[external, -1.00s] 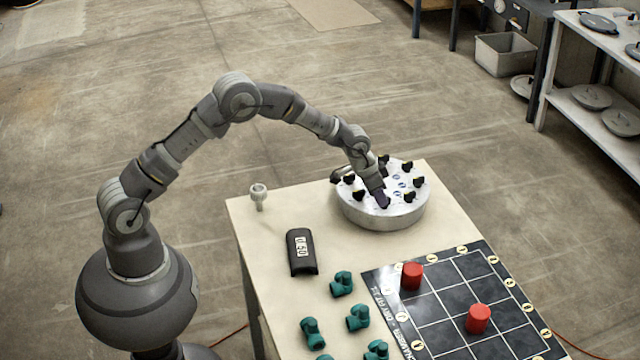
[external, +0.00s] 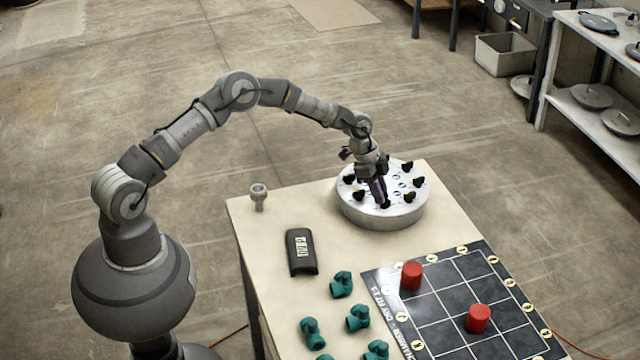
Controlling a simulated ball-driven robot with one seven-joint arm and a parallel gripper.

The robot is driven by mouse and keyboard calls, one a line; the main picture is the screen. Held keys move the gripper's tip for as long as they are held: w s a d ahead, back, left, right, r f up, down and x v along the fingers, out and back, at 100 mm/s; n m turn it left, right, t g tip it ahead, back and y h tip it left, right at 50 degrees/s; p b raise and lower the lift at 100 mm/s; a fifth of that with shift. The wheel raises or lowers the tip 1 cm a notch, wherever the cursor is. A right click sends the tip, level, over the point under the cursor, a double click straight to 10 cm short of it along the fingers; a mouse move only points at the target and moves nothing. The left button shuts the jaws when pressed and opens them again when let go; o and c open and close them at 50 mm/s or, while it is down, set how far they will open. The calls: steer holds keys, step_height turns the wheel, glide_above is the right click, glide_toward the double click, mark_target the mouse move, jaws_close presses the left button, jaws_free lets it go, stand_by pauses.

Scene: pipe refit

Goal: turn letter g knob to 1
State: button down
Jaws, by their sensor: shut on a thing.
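A round metal drum (external: 355,213) stands at the back of the table. Several black knobs, such as the one at its right (external: 418,181), ring its white top. My gripper (external: 384,200) points down at the front of the drum's top and is shut on a black knob (external: 386,205) there. The gripper hides most of this knob. The letters and numbers on the drum are too small to read, so I cannot tell which knob is g or where it points.
On the pale table (external: 262,232) are a grey fitting (external: 258,196), a black labelled case (external: 301,252), several teal pipe fittings (external: 342,285) and a dark grid board (external: 448,312) with red cylinders (external: 411,276). Bare table lies left of the drum.

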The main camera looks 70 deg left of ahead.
steer(key=shift+w+a+m+g, duration=0.1)
steer(key=shift+m+g, duration=0.2)
steer(key=shift+m, duration=0.5)
steer(key=c, duration=1.2)
jaws_free()
steer(key=shift+o, duration=0.2)
steer(key=shift+r, duration=0.1)
steer(key=p+v, duration=0.2)
steer(key=v, duration=0.5)
steer(key=shift+a+r, duration=0.25)
